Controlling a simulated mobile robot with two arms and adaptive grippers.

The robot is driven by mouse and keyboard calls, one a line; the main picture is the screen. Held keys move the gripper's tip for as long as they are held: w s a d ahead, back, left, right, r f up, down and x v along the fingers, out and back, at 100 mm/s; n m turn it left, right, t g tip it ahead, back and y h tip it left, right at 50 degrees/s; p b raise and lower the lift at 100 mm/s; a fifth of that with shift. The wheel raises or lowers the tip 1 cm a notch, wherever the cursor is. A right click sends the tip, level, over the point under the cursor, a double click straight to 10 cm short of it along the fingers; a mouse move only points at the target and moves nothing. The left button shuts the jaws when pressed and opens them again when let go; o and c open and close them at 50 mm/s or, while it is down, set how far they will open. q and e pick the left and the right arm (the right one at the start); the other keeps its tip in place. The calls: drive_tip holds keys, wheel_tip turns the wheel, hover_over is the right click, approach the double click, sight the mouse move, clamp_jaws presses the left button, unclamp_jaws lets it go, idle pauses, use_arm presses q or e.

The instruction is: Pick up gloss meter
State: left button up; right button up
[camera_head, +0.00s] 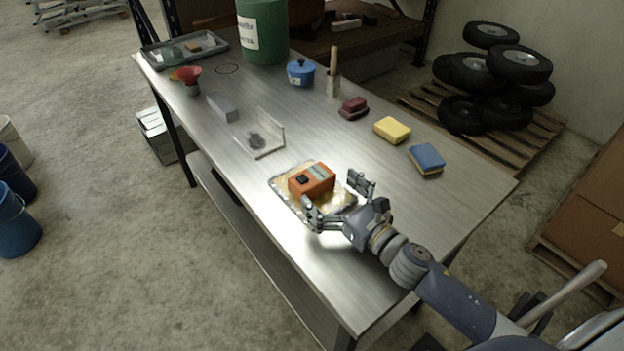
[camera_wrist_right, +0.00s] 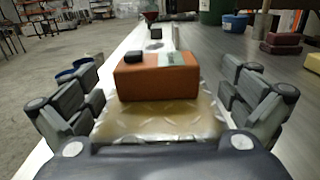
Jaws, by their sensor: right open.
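The gloss meter appears to be the orange box (camera_head: 311,179) with a black knob and a pale label on top. My left gripper is not in view.
The table's near right is bare.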

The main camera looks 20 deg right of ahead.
sight(313, 176)
drive_tip(key=shift+w+a+r, duration=0.1)
drive_tip(key=shift+w+a, duration=0.15)
drive_tip(key=shift+w, duration=0.15)
drive_tip(key=p+x, duration=0.1)
drive_tip(key=x, duration=0.3)
drive_tip(key=shift+w+a+p, duration=0.25)
drive_tip(key=shift+w+p, duration=0.05)
drive_tip(key=shift+p, duration=0.1)
drive_tip(key=shift+s, duration=0.1)
drive_tip(key=shift+c, duration=1.1)
drive_tip(key=c, duration=0.9)
drive_tip(key=shift+c, duration=0.6)
drive_tip(key=shift+r, duration=0.2)
